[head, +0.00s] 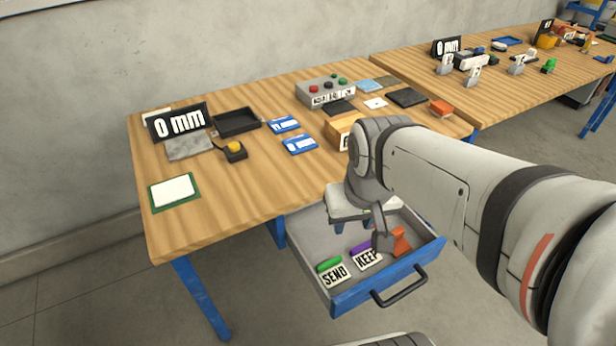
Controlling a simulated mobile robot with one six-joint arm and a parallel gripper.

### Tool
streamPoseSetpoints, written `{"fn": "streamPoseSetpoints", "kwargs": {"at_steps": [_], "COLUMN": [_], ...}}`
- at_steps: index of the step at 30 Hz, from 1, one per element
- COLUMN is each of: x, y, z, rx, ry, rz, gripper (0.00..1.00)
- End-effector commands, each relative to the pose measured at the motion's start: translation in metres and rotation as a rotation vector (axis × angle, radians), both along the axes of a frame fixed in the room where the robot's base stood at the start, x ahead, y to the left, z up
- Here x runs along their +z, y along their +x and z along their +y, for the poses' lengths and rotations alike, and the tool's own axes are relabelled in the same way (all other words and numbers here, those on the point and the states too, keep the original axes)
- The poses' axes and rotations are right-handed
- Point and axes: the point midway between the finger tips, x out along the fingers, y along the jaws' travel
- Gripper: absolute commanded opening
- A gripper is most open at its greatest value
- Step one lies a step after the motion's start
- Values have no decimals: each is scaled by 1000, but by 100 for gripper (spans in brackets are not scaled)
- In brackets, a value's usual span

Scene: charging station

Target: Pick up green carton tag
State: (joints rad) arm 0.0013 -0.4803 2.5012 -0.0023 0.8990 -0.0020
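A green piece (329,263) lies in the open drawer (309,243), right behind a white label reading SEND (334,276). It looks like the green tag, but it is small and I cannot make out its full shape. A purple piece (359,249) lies to its right, behind a label reading KEEP (367,260). My gripper (382,242) points down over the right part of the drawer, right of the green piece and apart from it. An orange object (401,241) shows beside the gripper; whether they touch is unclear. The finger opening is hidden.
The drawer's blue front (385,284) with a black handle (400,287) juts out below the wooden table (240,200). A green-edged white card (174,191), a black tray (236,121), blue cards (299,145) and a button box (326,91) stand on top.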

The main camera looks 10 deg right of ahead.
Motion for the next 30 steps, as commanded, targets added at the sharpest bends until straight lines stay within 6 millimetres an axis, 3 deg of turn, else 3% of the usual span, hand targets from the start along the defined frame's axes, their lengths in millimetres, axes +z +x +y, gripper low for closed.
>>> {"fn": "streamPoseSetpoints", "kwargs": {"at_steps": [3, 5, 8, 18, 21, 24, 30], "x": [-14, -29, -69, -237, -271, -292, -315], "y": [7, 15, 36, 116, 130, 138, 142], "z": [0, -13, -16, -19, -20, -21, -21], "rx": [-45, -98, -258, -951, -1095, -1190, -1256], "ry": [10, 23, 53, 128, 135, 138, 139], "rz": [12, 25, 57, 164, 179, 187, 193], "gripper": [38, 38, 38, 38, 38, 38, 38]}}
